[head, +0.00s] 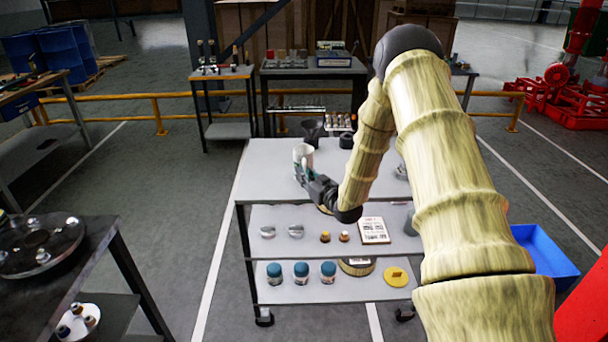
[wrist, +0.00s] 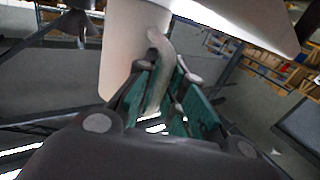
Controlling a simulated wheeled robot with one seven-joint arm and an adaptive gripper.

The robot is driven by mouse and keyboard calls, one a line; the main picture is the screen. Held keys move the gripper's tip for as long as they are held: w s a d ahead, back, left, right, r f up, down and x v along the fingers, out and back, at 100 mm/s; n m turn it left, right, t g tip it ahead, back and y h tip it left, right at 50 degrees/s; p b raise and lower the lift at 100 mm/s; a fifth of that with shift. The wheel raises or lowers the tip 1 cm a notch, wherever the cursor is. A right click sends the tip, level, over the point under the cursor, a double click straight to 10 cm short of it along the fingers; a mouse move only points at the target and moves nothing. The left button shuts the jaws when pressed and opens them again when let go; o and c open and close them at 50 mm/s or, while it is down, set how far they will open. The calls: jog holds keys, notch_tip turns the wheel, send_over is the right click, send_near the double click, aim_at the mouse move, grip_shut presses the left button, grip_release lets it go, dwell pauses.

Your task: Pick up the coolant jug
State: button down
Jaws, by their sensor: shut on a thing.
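The coolant jug is a pale, off-white vessel (head: 302,152) at the left part of the cart's top shelf in the head view. In the wrist view its body (wrist: 125,45) fills the upper middle, with its curved handle (wrist: 160,75) toward me. My gripper (head: 302,172) reaches it from the lower right in the head view. In the wrist view the green-padded fingers (wrist: 172,85) are shut on the handle. I cannot tell whether the jug's base touches the shelf.
The cart's top shelf (head: 265,180) also holds a dark funnel-like vessel (head: 312,132) and a small black item (head: 346,141) behind the jug. Lower shelves hold blue-capped jars (head: 301,272) and small parts. A yellow rail (head: 160,115) runs behind. Grey floor lies open left of the cart.

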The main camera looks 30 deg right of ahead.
aim_at(305, 168)
jog(key=shift+r, duration=0.15)
jog(key=shift+r+b, duration=0.55)
jog(key=shift+r, duration=1)
jog(key=s+a+b, duration=0.1)
jog(key=s+a, duration=0.2)
jog(key=s, duration=0.4)
jog(key=s+a+r+b, duration=0.1)
jog(key=s+a, duration=0.2)
jog(key=s, duration=0.4)
jog(key=shift+s+a+r+b, duration=0.15)
jog(key=shift+s+r+b, duration=0.15)
jog(key=shift+b, duration=0.1)
jog(key=shift+a+f, duration=0.1)
